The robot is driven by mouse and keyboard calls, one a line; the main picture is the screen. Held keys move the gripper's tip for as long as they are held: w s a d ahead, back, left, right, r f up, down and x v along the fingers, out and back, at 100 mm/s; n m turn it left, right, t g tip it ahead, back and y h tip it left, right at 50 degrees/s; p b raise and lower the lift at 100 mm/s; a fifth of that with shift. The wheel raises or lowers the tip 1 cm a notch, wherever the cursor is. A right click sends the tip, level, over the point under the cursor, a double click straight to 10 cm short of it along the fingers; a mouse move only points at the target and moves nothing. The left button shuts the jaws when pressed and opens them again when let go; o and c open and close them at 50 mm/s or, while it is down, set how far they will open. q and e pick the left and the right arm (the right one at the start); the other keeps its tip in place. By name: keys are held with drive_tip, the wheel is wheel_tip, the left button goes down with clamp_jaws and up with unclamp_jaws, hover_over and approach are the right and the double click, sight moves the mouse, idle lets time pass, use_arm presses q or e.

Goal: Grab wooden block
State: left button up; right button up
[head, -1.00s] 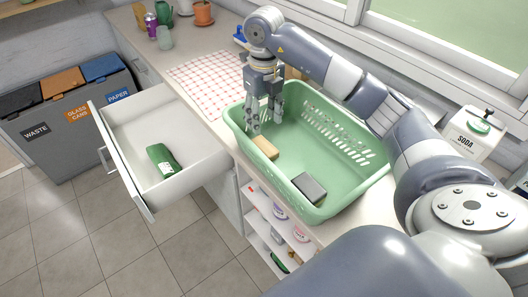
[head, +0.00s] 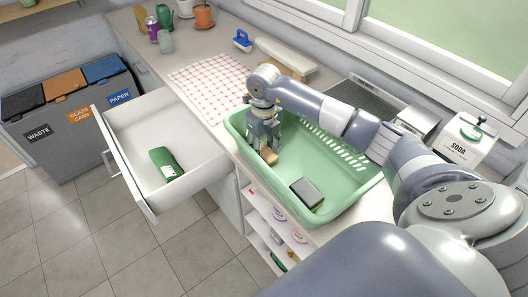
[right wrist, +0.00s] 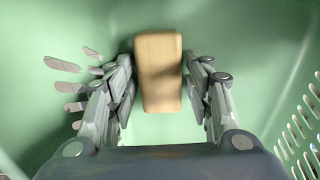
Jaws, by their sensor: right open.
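The wooden block (head: 268,155) is a small tan block in the green basin, near its left end. In the right wrist view the block (right wrist: 158,72) lies lengthwise between the fingers. My right gripper (head: 264,147) is lowered into the basin over the block, partly hiding it. In the right wrist view the right gripper (right wrist: 160,88) is open, with one finger on each side of the block and a narrow gap showing on both sides. My left gripper is not in view.
The green basin (head: 340,205) has raised walls around the block and a dark grey block (head: 306,193). An open white drawer (head: 133,128) holds a green item (head: 165,163). A checkered cloth (head: 208,88) lies behind the basin.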

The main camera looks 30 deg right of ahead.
drive_tip(key=shift+c, duration=0.6)
drive_tip(key=c, duration=0.7)
